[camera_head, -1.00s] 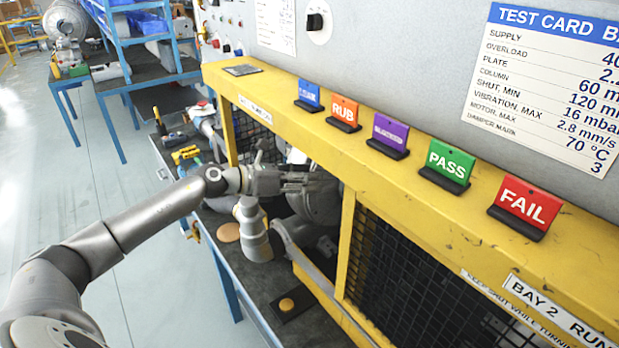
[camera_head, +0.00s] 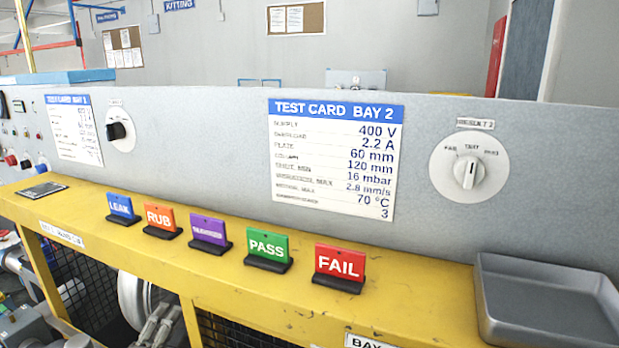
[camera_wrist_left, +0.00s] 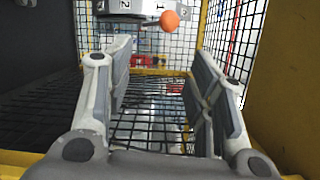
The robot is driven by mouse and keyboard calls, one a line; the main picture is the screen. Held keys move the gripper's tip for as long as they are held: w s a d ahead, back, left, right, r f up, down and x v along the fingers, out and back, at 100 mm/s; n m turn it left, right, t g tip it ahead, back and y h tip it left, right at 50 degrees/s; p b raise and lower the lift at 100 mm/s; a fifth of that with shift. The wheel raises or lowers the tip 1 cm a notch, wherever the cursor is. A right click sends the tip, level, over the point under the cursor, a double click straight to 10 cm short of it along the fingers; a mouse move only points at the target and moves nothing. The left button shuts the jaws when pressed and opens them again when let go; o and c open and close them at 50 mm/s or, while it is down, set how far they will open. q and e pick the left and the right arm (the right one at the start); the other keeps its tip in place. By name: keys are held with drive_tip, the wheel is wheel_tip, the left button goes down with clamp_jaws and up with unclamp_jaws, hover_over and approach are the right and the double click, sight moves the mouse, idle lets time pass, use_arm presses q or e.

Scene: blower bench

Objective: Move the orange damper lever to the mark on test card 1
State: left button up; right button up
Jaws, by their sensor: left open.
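The orange ball knob (camera_wrist_left: 169,20) of the damper lever shows at the top of the left wrist view, beside a grey plate (camera_wrist_left: 128,7) marked with 1 and 2. My left gripper (camera_wrist_left: 162,88) is open and empty in that view, its fingers apart below the knob and not touching it. In the head view the left gripper (camera_head: 156,326) shows at the lower edge, in the caged bay below the yellow beam. The lever is not visible there. Test card 1 (camera_head: 74,128) hangs on the grey panel at left; its lines are too small to read. My right gripper is not in view.
The yellow beam (camera_head: 400,292) carries the LEAK, RUB, purple, PASS and FAIL signs. The bay 2 test card (camera_head: 333,158), a dial (camera_head: 469,168) and a grey tray (camera_head: 550,300) are farther right. Wire mesh (camera_wrist_left: 150,128) and yellow frame posts surround the left gripper.

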use_arm(q)
drive_tip(key=s+d+f+n+g+y, duration=0.2)
drive_tip(key=s+f+n+g, duration=0.3)
drive_tip(key=s+f+n, duration=0.4)
drive_tip(key=s+d+f+n+g+y, duration=0.2)
drive_tip(key=s+f+n+g, duration=0.35)
drive_tip(key=s, duration=0.55)
drive_tip(key=s+d+f+n+g+h, duration=0.1)
drive_tip(key=s+d+n+g, duration=0.1)
drive_tip(key=s, duration=0.4)
drive_tip(key=s+d+f+n+g+h, duration=0.1)
drive_tip(key=s+d+f+n+g, duration=0.1)
drive_tip(key=s, duration=0.3)
wheel_tip(320, 180, down, 30)
drive_tip(key=s+g+b, duration=0.1)
drive_tip(key=s+b, duration=0.1)
drive_tip(key=b, duration=0.2)
drive_tip(key=s+a+f+b, duration=0.1)
drive_tip(key=s+f+b, duration=0.1)
drive_tip(key=s+f, duration=0.6)
drive_tip(key=s+a+f+g+b, duration=0.1)
drive_tip(key=s+f, duration=0.8)
drive_tip(key=f, duration=0.3)
drive_tip(key=shift+a+b, duration=0.3)
drive_tip(key=shift+b, duration=0.1)
drive_tip(key=shift+f+g, duration=0.1)
drive_tip(key=shift+g, duration=0.15)
